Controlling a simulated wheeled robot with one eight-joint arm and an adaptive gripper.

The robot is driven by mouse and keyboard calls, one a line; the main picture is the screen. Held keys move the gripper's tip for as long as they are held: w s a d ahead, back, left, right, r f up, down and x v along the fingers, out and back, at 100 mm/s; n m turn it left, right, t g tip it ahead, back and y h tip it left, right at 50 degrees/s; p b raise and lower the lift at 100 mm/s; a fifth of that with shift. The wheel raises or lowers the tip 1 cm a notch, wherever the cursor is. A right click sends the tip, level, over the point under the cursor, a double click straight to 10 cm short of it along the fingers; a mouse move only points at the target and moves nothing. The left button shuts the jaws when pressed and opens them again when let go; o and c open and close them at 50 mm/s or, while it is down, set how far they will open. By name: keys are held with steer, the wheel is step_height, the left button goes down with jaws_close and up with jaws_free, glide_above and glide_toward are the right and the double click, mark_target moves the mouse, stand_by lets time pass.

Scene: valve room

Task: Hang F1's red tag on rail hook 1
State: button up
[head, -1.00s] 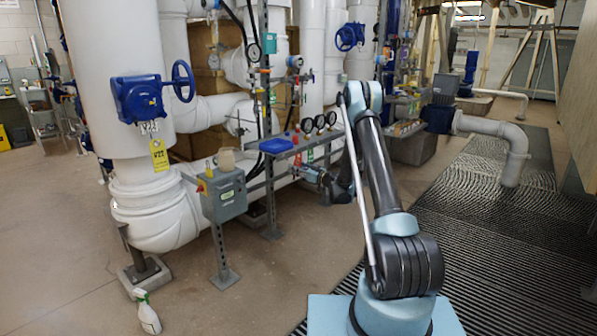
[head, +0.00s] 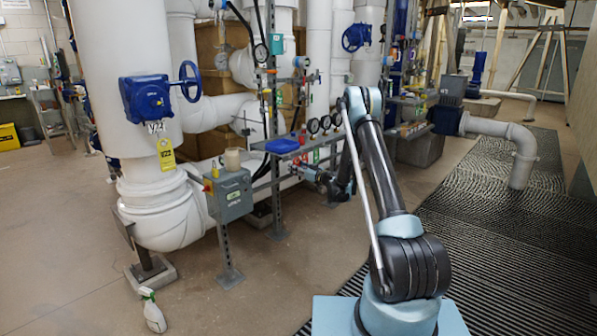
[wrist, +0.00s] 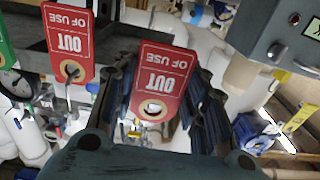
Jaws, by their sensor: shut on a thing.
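A red "OUT OF USE" tag (wrist: 165,82) shows upside down in the wrist view, between the dark ribbed fingers of my gripper (wrist: 162,100), which is shut on it. A round hole shows in the tag's lower end in that view. A second red tag (wrist: 68,38) hangs to the left, with a hook through its hole. In the head view my gripper (head: 318,175) is small, low by the instrument rail, and its held tag cannot be made out. A red tag (head: 302,137) shows on the rail there. Hook numbers are not readable.
A green tag (wrist: 4,45) shows at the wrist view's left edge. A grey control box (head: 228,195) on a post stands left of the rail, near a blue tray (head: 280,145) and gauges (head: 313,126). A spray bottle (head: 152,311) stands on open floor.

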steer(key=shift+w+a+f, duration=0.2)
steer(key=shift+w+a, duration=0.3)
steer(key=shift+a, duration=0.1)
steer(key=shift+w+a+f, duration=0.15)
steer(key=shift+w+a, duration=0.3)
steer(key=shift+a, duration=0.15)
steer(key=shift+a, duration=0.1)
steer(key=o, duration=0.8)
